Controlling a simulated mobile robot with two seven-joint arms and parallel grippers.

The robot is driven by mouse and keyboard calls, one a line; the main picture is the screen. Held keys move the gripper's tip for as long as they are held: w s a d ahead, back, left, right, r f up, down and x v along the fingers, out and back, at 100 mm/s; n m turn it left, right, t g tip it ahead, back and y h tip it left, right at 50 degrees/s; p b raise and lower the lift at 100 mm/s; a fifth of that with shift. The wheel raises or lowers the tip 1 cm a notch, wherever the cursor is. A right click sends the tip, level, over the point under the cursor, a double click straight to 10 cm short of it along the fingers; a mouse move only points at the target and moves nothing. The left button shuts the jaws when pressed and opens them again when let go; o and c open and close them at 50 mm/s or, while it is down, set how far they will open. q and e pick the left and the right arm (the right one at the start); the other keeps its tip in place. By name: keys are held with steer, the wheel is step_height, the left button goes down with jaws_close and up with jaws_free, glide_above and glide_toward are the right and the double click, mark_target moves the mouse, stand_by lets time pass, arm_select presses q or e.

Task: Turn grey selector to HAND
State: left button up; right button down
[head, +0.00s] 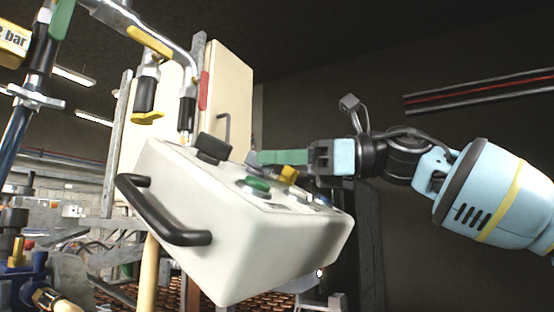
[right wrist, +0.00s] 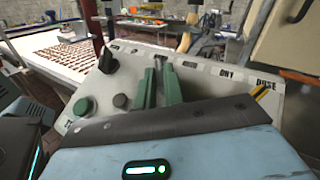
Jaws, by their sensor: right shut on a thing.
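The grey selector (head: 251,158) sits on the sloped top of a white control box (head: 215,230) in the head view. My right gripper (head: 262,157) comes in from the right with its green fingers low over the panel. In the right wrist view, the two green fingers (right wrist: 159,78) are closed around the grey selector, which is mostly hidden between them. The selector's pointing direction and the HAND mark cannot be made out.
On the panel are a black selector (head: 213,148), a green button (head: 256,185) and a yellow selector (head: 289,174), close around the right gripper. A black handle (head: 165,222) juts from the box. Pipes and valves (head: 150,75) stand behind at the left.

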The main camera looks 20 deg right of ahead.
arm_select(q)
steer(key=shift+s, duration=0.1)
arm_select(e)
steer(key=c, duration=1.5)
jaws_free()
steer(key=shift+d, duration=0.1)
steer(key=b+v, duration=0.1)
steer(key=v, duration=0.5)
steer(key=shift+s+d, duration=0.15)
steer(key=shift+d, duration=0.2)
arm_select(q)
steer(key=shift+s+d+f, duration=0.1)
steer(key=shift+f, duration=0.4)
arm_select(e)
steer(key=shift+s+d, duration=0.25)
steer(key=shift+d, duration=0.15)
